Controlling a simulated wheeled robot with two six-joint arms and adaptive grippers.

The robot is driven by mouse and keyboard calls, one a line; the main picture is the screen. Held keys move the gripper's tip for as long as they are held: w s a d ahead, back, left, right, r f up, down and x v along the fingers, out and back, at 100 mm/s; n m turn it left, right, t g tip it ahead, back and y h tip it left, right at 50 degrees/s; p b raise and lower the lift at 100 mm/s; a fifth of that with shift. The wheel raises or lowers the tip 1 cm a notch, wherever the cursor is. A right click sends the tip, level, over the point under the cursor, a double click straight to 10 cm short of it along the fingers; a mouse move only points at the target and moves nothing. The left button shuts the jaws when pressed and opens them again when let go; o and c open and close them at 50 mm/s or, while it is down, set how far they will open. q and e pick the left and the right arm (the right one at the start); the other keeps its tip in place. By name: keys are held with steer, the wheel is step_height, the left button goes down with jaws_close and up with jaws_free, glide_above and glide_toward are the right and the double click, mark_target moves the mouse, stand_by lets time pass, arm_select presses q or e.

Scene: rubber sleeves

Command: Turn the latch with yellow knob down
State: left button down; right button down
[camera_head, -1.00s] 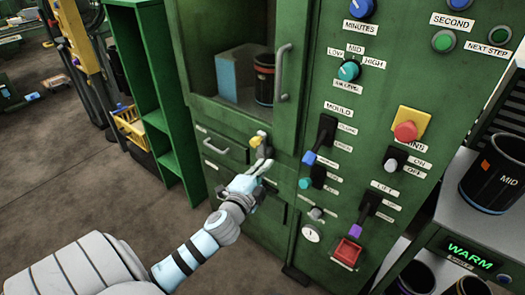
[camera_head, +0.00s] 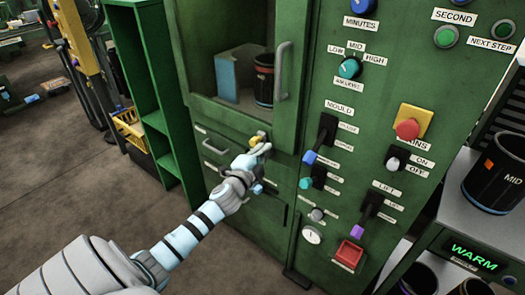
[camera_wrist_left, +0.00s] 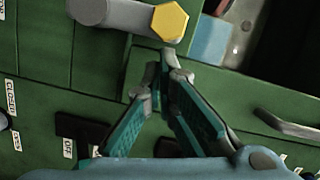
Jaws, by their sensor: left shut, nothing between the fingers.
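The latch is a grey bar (camera_wrist_left: 115,12) with a yellow knob (camera_wrist_left: 169,21) at its end, on the green machine front. In the head view the yellow knob (camera_head: 256,139) shows just below the window door, and my gripper partly hides the rest of the latch. My left gripper (camera_head: 264,149) is shut and empty, its fingertips close beside the knob. In the left wrist view its fingertips (camera_wrist_left: 165,62) meet just below the knob with a small gap in the picture. Whether they touch the latch is unclear. My right gripper is not in view.
The window door's handle (camera_head: 283,70) stands out just above the latch. To the right are the mould lever with a blue end (camera_head: 310,157) and a teal-ended lever (camera_head: 306,183). A green shelf (camera_head: 155,90) stands at the left.

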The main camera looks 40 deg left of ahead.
arm_select(q)
steer(key=shift+a, duration=0.1)
steer(key=shift+a+r+n+p, duration=0.15)
steer(key=shift+a+n+p, duration=0.05)
steer(key=shift+n+p, duration=0.2)
